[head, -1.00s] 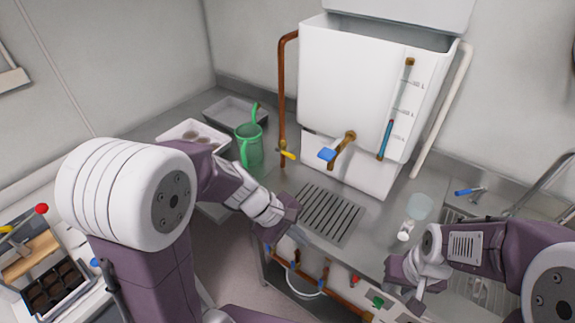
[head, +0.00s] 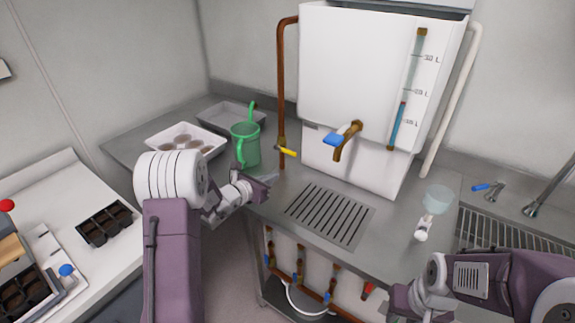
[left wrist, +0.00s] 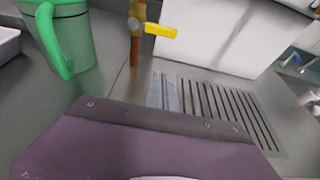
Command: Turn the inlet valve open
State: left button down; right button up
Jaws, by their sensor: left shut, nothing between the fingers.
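The inlet valve has a yellow lever (head: 286,151) low on the copper pipe (head: 281,90) at the left of the white tank (head: 350,60). The lever points right and slightly down, across the pipe. In the left wrist view, the yellow lever (left wrist: 160,31) shows ahead of the gripper. My left gripper (head: 266,186) is shut and empty, over the counter's front edge, below and in front of the lever and apart from it. My right gripper (head: 400,299) is low at the lower right, and its jaws are unclear.
A green watering can (head: 245,148) stands just left of the valve, close to my left gripper. A blue-handled tap (head: 340,137) sticks out of the tank front. A drain grille (head: 328,213) lies in the counter. A clear cup (head: 437,198) stands to the right.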

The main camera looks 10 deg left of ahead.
aim_at(285, 151)
pick_arm(q)
jog(key=p+x, duration=0.1)
jog(key=x, duration=0.8)
jog(key=shift+w+d+p, duration=0.25)
jog(key=shift+w+p, duration=0.15)
jog(key=shift+w, duration=0.2)
notch_tip(285, 151, up, 3)
jog(key=shift+s+a+f+p, duration=0.1)
jog(key=shift+p, duration=0.5)
jog(key=shift+r, duration=0.4)
